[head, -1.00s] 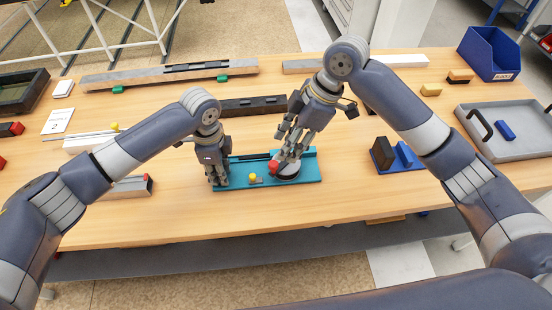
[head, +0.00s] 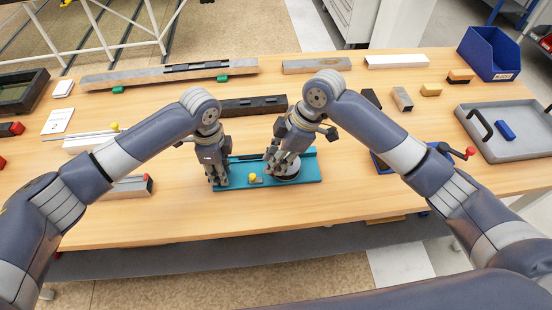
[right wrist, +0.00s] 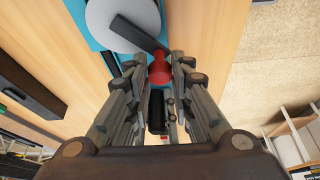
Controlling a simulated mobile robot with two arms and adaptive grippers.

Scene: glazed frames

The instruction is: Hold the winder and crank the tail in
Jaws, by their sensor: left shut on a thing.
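The winder is a teal base (head: 305,178) near the table's front edge. It carries a pale drum (right wrist: 105,22) with a dark crank arm (right wrist: 140,36) ending in a red knob (right wrist: 160,70). A small yellow-topped peg (head: 253,177) stands on the base, and a dark strip lies along its back edge. My left gripper (head: 219,182) is shut on the base's left end. My right gripper (head: 272,170) is at the crank, its fingers on both sides of the red knob. Whether they press on it is unclear. It hides the knob in the head view.
A dark bar (head: 252,105) lies behind the winder. A blue piece sits partly behind my right arm. A grey tray (head: 490,150) with dark handles and a blue bin (head: 488,55) stand at the right. Bare table lies in front of the winder.

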